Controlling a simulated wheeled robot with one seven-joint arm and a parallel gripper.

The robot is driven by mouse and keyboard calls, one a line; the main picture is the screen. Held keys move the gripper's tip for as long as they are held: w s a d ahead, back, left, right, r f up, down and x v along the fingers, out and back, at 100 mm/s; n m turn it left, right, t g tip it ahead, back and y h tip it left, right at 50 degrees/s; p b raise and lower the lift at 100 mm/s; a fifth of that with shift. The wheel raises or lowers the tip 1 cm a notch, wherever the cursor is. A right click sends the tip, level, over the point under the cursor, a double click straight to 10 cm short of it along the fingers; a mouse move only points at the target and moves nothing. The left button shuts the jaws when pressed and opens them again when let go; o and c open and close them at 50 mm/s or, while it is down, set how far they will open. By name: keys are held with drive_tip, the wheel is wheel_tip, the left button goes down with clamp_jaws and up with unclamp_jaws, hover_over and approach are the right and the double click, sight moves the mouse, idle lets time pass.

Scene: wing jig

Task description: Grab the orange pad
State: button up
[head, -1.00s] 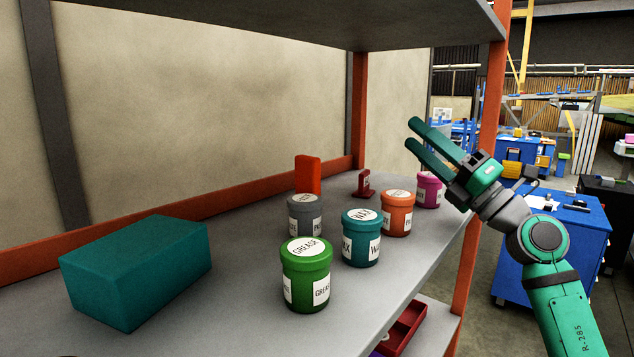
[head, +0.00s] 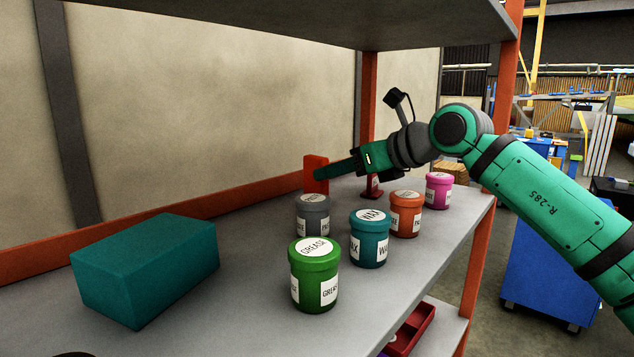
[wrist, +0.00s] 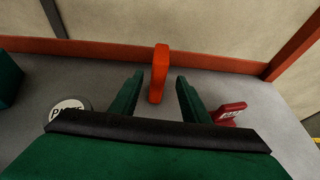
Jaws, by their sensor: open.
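The orange pad (head: 316,172) is an upright, thin block standing on the grey shelf, near its back edge. It also shows in the wrist view (wrist: 159,74), standing between and a little beyond the fingertips. My gripper (head: 322,173) reaches in over the shelf from the right, with its fingers pointing at the pad. In the wrist view my gripper (wrist: 157,80) is open, with one green finger to each side of the pad's line and gaps on both sides. In the head view a finger covers part of the pad.
A grey jar (head: 313,216), a green grease jar (head: 313,273), a teal wax jar (head: 369,239), an orange jar (head: 406,214) and a pink jar (head: 438,190) stand in front. A dark red stand (wrist: 230,112) is right of the pad. A teal box (head: 146,265) sits left.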

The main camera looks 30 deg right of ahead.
sight(305, 179)
drive_tip(key=x, duration=1)
drive_tip(key=shift+w+a, duration=0.1)
drive_tip(key=shift+a, duration=0.15)
clamp_jaws()
